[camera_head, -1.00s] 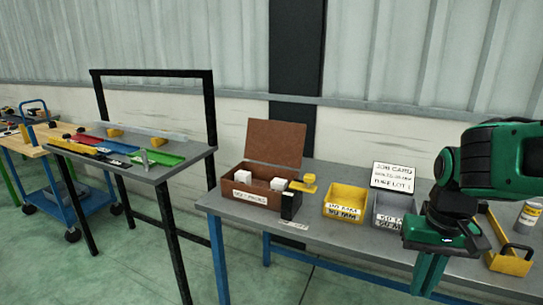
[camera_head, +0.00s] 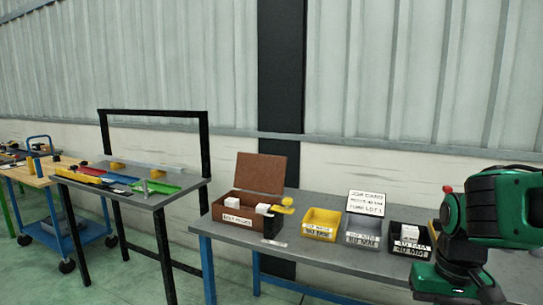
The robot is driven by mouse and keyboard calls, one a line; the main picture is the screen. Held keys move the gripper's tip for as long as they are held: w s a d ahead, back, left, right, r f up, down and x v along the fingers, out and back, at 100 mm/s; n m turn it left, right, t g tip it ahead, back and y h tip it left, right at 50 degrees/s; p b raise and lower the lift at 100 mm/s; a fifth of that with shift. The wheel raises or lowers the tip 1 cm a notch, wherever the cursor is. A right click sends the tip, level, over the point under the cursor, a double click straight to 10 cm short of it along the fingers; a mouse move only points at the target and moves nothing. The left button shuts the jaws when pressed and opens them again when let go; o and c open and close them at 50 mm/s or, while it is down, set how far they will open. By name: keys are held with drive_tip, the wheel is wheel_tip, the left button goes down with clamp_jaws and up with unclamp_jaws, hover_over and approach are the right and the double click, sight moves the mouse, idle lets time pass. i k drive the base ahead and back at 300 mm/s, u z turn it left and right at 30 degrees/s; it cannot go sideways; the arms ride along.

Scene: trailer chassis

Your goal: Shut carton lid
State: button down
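The brown carton (camera_head: 242,219) stands on the left part of the grey workbench, with a white label on its front. Its lid (camera_head: 260,172) is open and stands up at the back, leaning slightly. White blocks (camera_head: 234,203) show inside the carton. A black block-like piece with a yellow knob-like part (camera_head: 286,203) is at its right front corner; I cannot tell whether they touch. My gripper (camera_head: 456,284) is at the lower right, well to the right of the carton and apart from it. Its fingertips are cut off by the picture's bottom edge.
A yellow bin (camera_head: 320,226), a grey bin (camera_head: 362,232) and a black bin (camera_head: 408,241) stand in a row right of the carton, with a sign (camera_head: 367,203) behind. Another table (camera_head: 153,199) with a black frame stands to the left.

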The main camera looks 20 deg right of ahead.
sight(261, 173)
drive_tip(key=z, duration=0.2)
drive_tip(key=i, duration=1.2)
drive_tip(key=u, duration=0.45)
